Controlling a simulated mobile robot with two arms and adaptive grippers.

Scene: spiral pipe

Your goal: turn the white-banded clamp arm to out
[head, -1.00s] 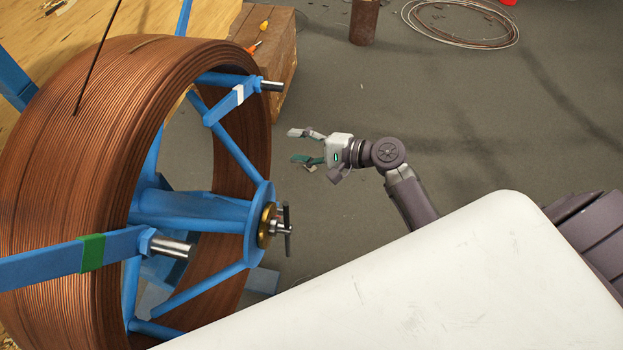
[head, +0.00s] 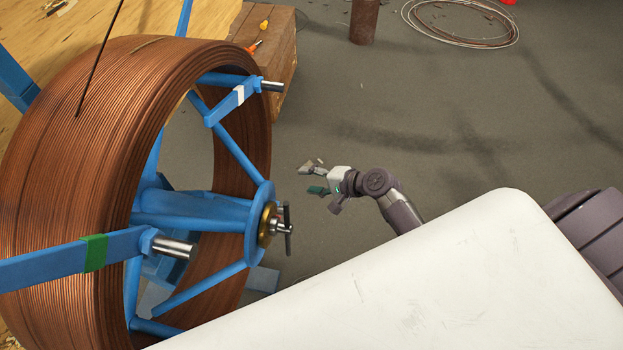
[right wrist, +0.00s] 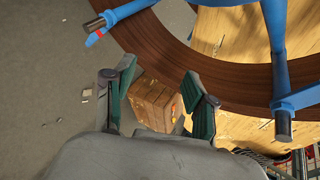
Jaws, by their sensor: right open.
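The white-banded clamp arm (head: 222,107) is a short blue bar at the upper right of the copper coil's (head: 75,130) inner rim. Its white band (head: 239,95) sits near a steel pin (head: 272,87). The arm slants from the blue spoke up to the pin. My right gripper (head: 310,179) is open and empty, below and to the right of the clamp arm and clear of it. In the right wrist view my right gripper's open fingers (right wrist: 158,75) have nothing between them. I cannot tell the white band there. My left gripper is not in view.
A green-banded arm (head: 120,242) with a steel pin is at the lower left. The hub (head: 268,225) has a brass ring and dark handle. A red-banded arm (right wrist: 118,16) shows in the wrist view. A wooden box (head: 283,60) stands behind the coil.

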